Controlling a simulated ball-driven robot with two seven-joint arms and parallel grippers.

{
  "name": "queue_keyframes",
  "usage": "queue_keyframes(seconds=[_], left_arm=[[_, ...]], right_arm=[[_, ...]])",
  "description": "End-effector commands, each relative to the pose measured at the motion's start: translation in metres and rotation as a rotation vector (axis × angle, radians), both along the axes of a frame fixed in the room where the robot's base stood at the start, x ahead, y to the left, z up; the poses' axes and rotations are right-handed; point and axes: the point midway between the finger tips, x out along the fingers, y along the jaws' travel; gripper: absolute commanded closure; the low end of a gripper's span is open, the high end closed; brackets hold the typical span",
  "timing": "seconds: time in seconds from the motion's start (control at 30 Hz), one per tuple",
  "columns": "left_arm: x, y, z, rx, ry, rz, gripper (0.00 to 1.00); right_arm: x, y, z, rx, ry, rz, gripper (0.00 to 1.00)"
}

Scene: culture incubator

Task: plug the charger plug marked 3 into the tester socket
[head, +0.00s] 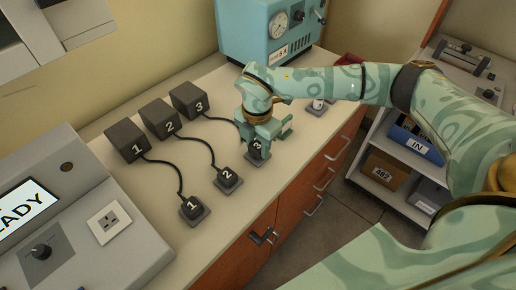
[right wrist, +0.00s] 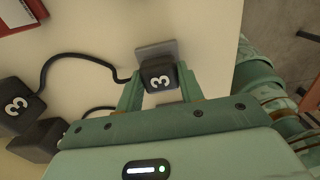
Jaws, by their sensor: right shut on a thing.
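The black charger plug marked 3 (head: 257,150) is at its grey pad on the bench, with its cord running to black charger block 3 (head: 190,100). My right gripper (head: 259,142) is shut on this plug from above. The right wrist view shows plug 3 (right wrist: 160,76) between the two fingers, with the grey pad (right wrist: 156,50) right beside it. I cannot tell whether the plug touches the pad. The tester socket (head: 108,221) is a white plate on the sloped grey console at the left. My left gripper is not in view.
Plug 1 (head: 189,208) and plug 2 (head: 227,179) sit on pads between the socket and plug 3, with cords to blocks 1 (head: 127,141) and 2 (head: 161,118). A teal gauge box (head: 262,28) stands at the back. A shelf cart (head: 400,200) is at right.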

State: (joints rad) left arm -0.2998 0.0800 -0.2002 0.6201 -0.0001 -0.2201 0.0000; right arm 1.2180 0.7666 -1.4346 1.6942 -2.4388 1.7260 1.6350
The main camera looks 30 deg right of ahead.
Motion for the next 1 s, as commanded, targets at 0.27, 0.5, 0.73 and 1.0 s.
queue_keyframes(seconds=[0.27, 0.5, 0.73, 1.0], left_arm=[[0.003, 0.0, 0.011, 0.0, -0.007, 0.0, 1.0], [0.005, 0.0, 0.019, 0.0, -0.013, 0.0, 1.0], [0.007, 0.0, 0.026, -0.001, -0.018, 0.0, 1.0], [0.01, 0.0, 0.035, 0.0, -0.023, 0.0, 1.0]], right_arm=[[0.0, 0.0, 0.014, 0.0, -0.001, 0.0, 0.99], [0.0, 0.0, 0.023, 0.0, 0.0, 0.0, 0.99], [0.0, 0.0, 0.032, 0.0, 0.0, -0.001, 0.99], [0.0, 0.0, 0.043, 0.0, -0.001, -0.001, 0.99]])
